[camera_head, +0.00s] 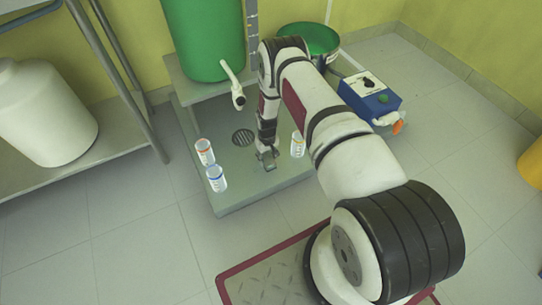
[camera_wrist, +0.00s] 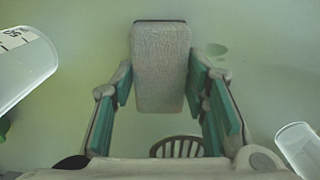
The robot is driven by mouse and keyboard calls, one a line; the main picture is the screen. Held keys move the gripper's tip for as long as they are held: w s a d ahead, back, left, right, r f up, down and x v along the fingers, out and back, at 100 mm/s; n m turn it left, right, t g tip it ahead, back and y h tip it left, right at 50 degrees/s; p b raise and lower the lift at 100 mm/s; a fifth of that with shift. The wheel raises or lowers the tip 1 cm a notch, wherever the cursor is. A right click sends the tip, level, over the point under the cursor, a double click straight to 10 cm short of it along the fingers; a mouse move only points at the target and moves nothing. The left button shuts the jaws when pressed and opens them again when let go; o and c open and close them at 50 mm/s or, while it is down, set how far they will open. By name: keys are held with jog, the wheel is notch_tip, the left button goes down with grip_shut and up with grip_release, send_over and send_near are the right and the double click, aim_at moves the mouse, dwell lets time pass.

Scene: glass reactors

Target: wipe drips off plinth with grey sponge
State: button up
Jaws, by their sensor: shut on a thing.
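My gripper (camera_head: 266,158) is low over the grey-green plinth (camera_head: 243,194). In the wrist view my gripper (camera_wrist: 160,88) is shut on the grey sponge (camera_wrist: 160,65), a pale block held between the two teal-lined fingers. I cannot tell whether the sponge touches the plinth surface (camera_wrist: 90,40). A small darker wet-looking drip spot (camera_wrist: 216,49) shows just right of the sponge in the wrist view. No drips can be made out in the head view.
A clear cup with a red rim (camera_head: 204,152) and one with a blue rim (camera_head: 216,179) stand left of my gripper. Another cup (camera_head: 298,144) stands right. A drain grate (camera_head: 242,137) lies behind. A white tap (camera_head: 233,86) hangs above. A blue box (camera_head: 369,97) sits right.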

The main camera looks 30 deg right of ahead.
jog(key=shift+s+a+f, duration=0.15)
jog(key=shift+a, duration=0.9)
jog(key=shift+s+a+f, duration=0.15)
jog(key=shift+a, duration=0.9)
jog(key=shift+a+r, duration=0.15)
jog(key=shift+a, duration=1.3)
jog(key=shift+a+r, duration=0.1)
jog(key=shift+a, duration=1.35)
jog(key=shift+w, duration=0.1)
jog(key=shift+w+d+r, duration=0.1)
jog(key=shift+r, duration=0.05)
jog(key=shift+r+p, duration=0.5)
jog(key=shift+r, duration=0.15)
jog(key=shift+r+p, duration=1.5)
jog(key=shift+r, duration=0.8)
jog(key=shift+r, duration=0.1)
jog(key=shift+r+p, duration=0.95)
jog(key=shift+r, duration=0.45)
